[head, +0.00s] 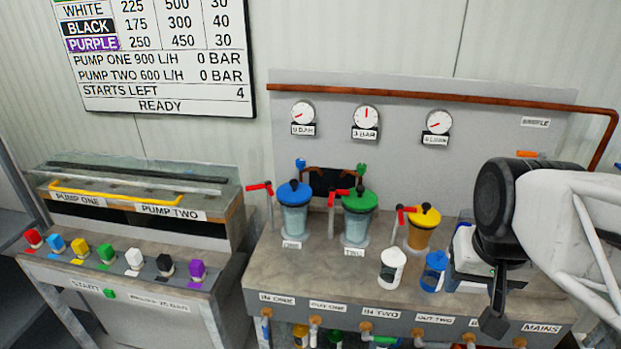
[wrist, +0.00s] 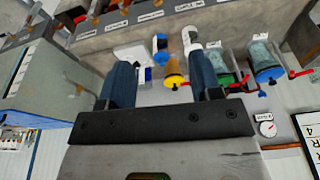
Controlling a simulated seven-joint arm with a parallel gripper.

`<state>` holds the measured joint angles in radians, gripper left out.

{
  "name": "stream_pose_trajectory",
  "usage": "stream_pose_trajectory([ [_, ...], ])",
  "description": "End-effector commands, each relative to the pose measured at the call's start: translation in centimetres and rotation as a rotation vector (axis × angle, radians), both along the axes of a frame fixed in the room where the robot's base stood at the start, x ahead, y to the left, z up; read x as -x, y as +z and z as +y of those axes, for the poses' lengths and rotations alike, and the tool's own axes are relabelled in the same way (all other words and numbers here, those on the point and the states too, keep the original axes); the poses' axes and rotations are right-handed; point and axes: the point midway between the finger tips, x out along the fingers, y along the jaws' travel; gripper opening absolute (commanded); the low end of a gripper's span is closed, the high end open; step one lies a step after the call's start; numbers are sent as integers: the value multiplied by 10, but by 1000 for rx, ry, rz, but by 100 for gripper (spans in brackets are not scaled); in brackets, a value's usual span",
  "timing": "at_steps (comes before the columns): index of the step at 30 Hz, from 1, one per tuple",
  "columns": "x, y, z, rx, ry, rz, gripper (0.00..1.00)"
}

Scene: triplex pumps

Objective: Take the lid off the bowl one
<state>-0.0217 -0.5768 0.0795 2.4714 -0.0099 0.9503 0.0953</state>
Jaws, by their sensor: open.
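Bowl one (head: 295,217) is a clear bluish cup with a blue lid (head: 294,193) that has a dark knob. It stands upright on the bench, its lid on, with a label in front. The blue lid also shows at the right of the wrist view (wrist: 270,74). My gripper (head: 495,322) is at the right of the head view, well apart from bowl one. In the wrist view my gripper (wrist: 162,82) has its two dark blue fingers spread, with nothing held between them. The yellow-lidded bowl appears in the gap beyond them.
A green-lidded bowl (head: 358,222) stands right of bowl one, and a yellow-lidded bowl (head: 421,231) farther right. Red-handled valves stand beside them. A white cup (head: 392,269) and a blue cup (head: 433,271) stand in front. The bench (head: 270,262) before bowl one is clear.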

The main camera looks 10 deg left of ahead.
Motion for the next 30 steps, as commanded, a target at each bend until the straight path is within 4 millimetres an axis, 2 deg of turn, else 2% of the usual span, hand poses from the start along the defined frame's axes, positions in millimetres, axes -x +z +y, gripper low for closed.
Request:
stream_pose_trajectory([
  [15, -121, 32, 50, -49, -161, 55, 58],
  [22, -175, 37, 81, -65, -237, 79, 58],
  [30, -237, 34, 124, -79, -326, 109, 58],
])
